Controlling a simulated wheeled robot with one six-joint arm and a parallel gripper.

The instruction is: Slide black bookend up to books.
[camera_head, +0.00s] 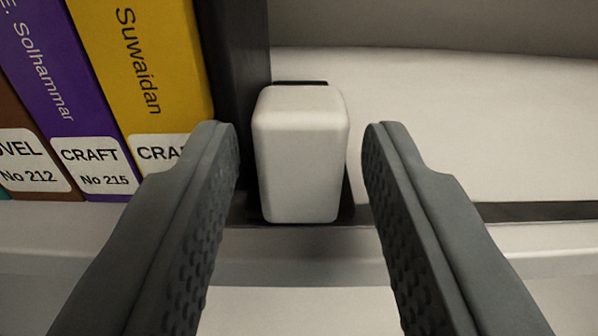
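The black bookend (233,62) stands upright on the shelf, its tall dark plate right beside the yellow book (170,75). From this angle I see no clear gap between plate and book, but I cannot tell if they touch. A white rounded block (301,155) sits on the bookend's dark foot, to the right of the plate. My gripper (299,135) is open, with one grey finger on each side of the white block. The fingers appear apart from the block. The left finger hides the lower part of the plate and part of the yellow book's label.
A purple book (62,85) and a brown book (15,110) stand left of the yellow one. The white shelf (450,130) is clear to the right. A dark strip and pale shelf edge (560,235) run along the front.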

